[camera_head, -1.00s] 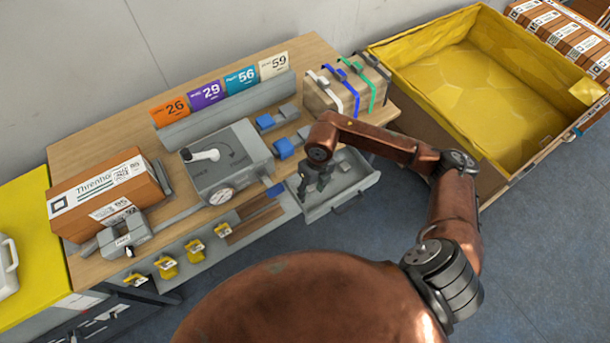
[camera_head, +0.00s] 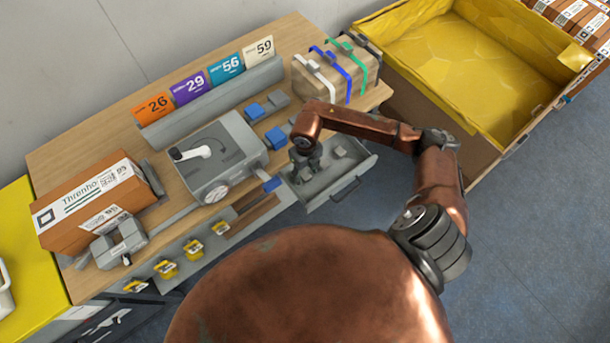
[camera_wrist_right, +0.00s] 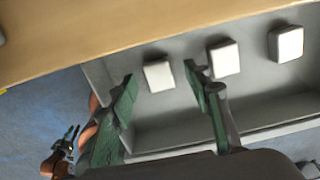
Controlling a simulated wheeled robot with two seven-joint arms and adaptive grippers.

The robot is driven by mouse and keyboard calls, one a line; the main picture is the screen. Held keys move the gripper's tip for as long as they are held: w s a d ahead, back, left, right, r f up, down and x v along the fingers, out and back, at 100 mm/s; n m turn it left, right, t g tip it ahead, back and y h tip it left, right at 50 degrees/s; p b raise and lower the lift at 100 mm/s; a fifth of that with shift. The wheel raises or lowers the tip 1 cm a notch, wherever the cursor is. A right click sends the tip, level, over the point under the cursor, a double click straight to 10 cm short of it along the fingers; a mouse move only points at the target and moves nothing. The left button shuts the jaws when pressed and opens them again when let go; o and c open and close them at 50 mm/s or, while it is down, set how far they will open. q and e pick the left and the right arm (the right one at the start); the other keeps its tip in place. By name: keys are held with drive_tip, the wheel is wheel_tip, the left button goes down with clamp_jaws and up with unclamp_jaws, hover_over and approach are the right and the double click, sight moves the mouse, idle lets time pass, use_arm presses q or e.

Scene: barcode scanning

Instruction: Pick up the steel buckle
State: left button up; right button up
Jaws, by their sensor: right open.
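Several small pale grey blocks, which look like the steel buckles, lie in the open grey drawer (camera_head: 325,197). In the right wrist view the drawer (camera_wrist_right: 258,112) shows three: a left one (camera_wrist_right: 158,76), a middle one (camera_wrist_right: 224,58) and a right one (camera_wrist_right: 286,44). My right gripper (camera_head: 308,168) is over the drawer's left part. In the wrist view its green-padded fingers (camera_wrist_right: 160,88) are open and empty, with the left block seen between the tips. Its exact height is unclear. A small dark gripper, apparently my left (camera_wrist_right: 70,138), shows at lower left; its jaw state is unclear.
A grey machine (camera_head: 215,160) stands left of the drawer. Blue blocks (camera_head: 275,138) lie behind the drawer. A strapped box (camera_head: 330,78) is at the table's back right. A brown carton (camera_head: 85,212) is at left. A yellow-lined crate (camera_head: 470,60) stands right of the table.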

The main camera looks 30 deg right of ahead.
drive_tip(key=shift+w+f, duration=0.1)
drive_tip(key=shift+f, duration=0.15)
drive_tip(key=c, duration=1)
use_arm(q)
drive_tip(key=shift+w+a, duration=0.1)
drive_tip(key=shift+w, duration=0.05)
use_arm(e)
clamp_jaws()
